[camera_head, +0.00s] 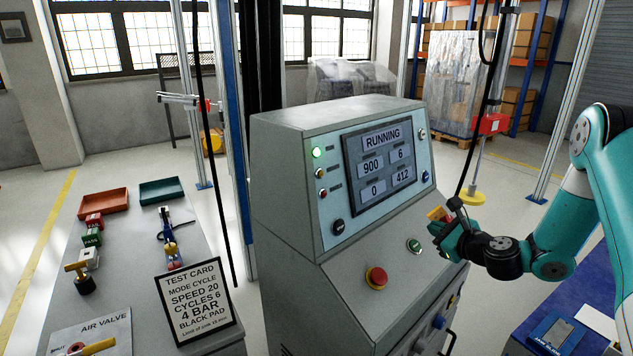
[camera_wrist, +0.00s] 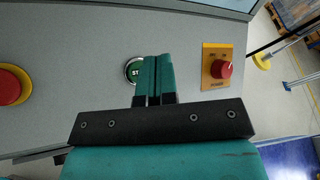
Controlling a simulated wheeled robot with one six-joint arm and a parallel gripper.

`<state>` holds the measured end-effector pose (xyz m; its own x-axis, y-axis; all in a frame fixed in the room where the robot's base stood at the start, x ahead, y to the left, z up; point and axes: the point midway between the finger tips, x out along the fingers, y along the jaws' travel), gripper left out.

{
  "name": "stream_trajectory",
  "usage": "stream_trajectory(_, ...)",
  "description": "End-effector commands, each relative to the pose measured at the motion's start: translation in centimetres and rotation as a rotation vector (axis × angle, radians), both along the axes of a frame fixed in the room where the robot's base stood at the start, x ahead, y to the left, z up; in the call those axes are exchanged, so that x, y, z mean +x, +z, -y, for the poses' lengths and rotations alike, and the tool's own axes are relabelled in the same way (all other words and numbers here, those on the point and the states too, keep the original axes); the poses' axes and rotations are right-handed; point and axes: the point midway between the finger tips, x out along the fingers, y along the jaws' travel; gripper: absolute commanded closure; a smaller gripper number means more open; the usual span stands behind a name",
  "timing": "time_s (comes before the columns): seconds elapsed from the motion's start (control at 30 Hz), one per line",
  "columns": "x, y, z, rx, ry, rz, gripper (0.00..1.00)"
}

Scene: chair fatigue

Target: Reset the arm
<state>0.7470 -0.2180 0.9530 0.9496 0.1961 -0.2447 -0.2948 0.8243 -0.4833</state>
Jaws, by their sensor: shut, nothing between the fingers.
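My teal and black arm reaches in from the right in the head view. My gripper (camera_head: 436,230) is at the console's right side, above the sloped panel. In the wrist view its fingers (camera_wrist: 154,60) are pressed together, with nothing between them. They partly cover the green start button (camera_wrist: 131,70), which also shows in the head view (camera_head: 414,245). I cannot tell whether they touch it. The red power knob on its yellow plate (camera_wrist: 218,69) is right of the fingers. The console screen (camera_head: 385,167) reads RUNNING, 900, 6, 0 and 412. A green lamp (camera_head: 316,152) is lit.
A red mushroom button (camera_head: 376,277) sits on the sloped panel. A grey bench at left carries a test card (camera_head: 195,301), red tray (camera_head: 103,202), green tray (camera_head: 161,190) and yellow-handled air valve (camera_head: 92,346). A blue-topped surface (camera_head: 592,289) is at lower right.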

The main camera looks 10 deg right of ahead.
Motion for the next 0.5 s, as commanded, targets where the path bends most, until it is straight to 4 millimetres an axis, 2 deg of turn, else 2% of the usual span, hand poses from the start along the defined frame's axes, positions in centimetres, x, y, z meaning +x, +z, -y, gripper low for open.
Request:
stream_trajectory(0.07,0.2,1.0,-1.5,-0.045,0.055,0.005,1.00)
stream_trajectory(0.17,0.0,3.5,-5.6,-0.186,0.219,0.018,1.00)
stream_trajectory(0.27,-1.6,6.9,-12.0,-0.414,0.486,0.052,1.00)
stream_trajectory(0.3,-2.9,8.3,-14.8,-0.521,0.608,0.075,1.00)
stream_trajectory(0.37,-5.3,10.0,-18.5,-0.681,0.793,0.114,1.00)
stream_trajectory(0.4,-7.2,11.0,-20.6,-0.783,0.912,0.144,1.00)
stream_trajectory(0.47,-10.3,12.4,-23.4,-0.932,1.088,0.196,1.00)
stream_trajectory(0.5,-12.6,13.2,-24.9,-1.029,1.201,0.235,1.00)
